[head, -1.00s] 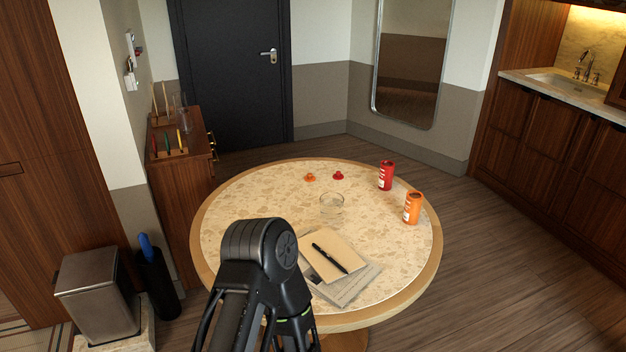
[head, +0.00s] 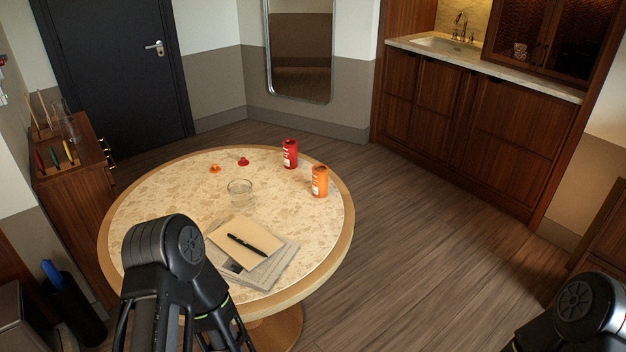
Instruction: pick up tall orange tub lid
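A small orange lid (head: 215,169) lies on the round table (head: 150,193) near its far left part. A red lid (head: 243,161) lies just right of it. The tall orange tub (head: 320,181) stands upright near the table's right edge, with a red tub (head: 290,154) standing behind it to the left. My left arm comes in at the lower left, in front of the table, and my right arm shows at the lower right corner. The fingers of both grippers are out of view.
A clear glass (head: 240,190) stands mid-table, between the lids and a notepad (head: 246,242) with a black pen (head: 246,244) on top of papers. A wooden cabinet (head: 75,205) is at the left. The floor to the right of the table is clear.

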